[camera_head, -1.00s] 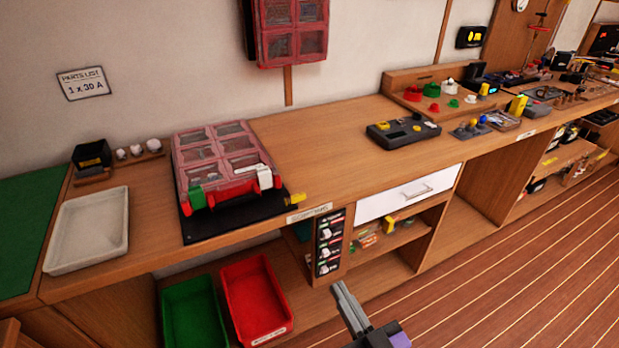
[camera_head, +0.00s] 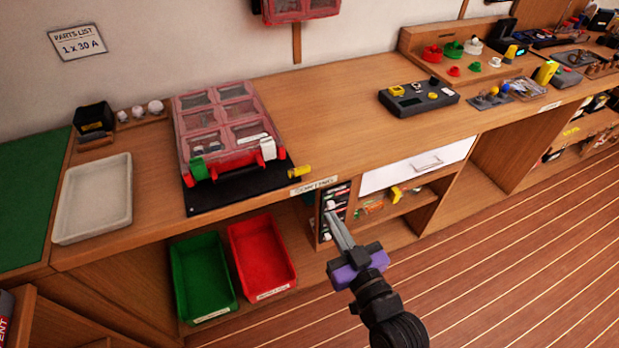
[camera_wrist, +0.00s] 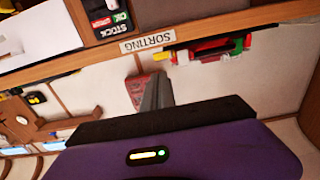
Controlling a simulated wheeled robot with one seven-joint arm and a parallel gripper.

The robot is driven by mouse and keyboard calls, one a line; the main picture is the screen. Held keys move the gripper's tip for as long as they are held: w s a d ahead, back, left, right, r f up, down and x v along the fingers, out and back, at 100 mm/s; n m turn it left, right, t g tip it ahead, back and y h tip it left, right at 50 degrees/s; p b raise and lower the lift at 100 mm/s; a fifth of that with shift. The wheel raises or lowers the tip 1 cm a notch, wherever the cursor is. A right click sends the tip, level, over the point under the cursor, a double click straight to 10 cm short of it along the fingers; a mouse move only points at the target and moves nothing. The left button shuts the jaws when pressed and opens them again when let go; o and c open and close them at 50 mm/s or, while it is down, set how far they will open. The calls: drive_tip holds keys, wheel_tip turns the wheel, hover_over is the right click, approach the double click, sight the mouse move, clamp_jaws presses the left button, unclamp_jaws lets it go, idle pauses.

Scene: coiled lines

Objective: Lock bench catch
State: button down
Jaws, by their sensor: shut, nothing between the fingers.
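A red case with clear lid windows (camera_head: 220,112) lies closed on a black board (camera_head: 235,188) on the bench. Its front edge carries a green piece (camera_head: 199,168), red pieces and a white piece (camera_head: 267,148). A small yellow piece (camera_head: 299,172) sits at the board's right corner; it may be the bench catch, but I cannot tell its position. In the wrist view, which is upside down, the case's front (camera_wrist: 205,50) shows above the fingers. My gripper (camera_head: 333,222) is shut and empty, in front of the bench and below its edge.
A SORTING label (camera_head: 313,186) marks the bench edge. A pale tray (camera_head: 68,232) stands left of the case, and a dark device (camera_head: 420,97) lies to the right. Green (camera_head: 203,312) and red (camera_head: 292,283) bins sit below. Bare bench top lies between case and device.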

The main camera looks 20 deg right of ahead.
sight(305, 171)
drive_tip(key=w+p, duration=0.2)
drive_tip(key=w, duration=1.1)
drive_tip(key=shift+w, duration=0.15)
drive_tip(key=shift+w+d+f+b, duration=0.1)
drive_tip(key=shift+b, duration=0.3)
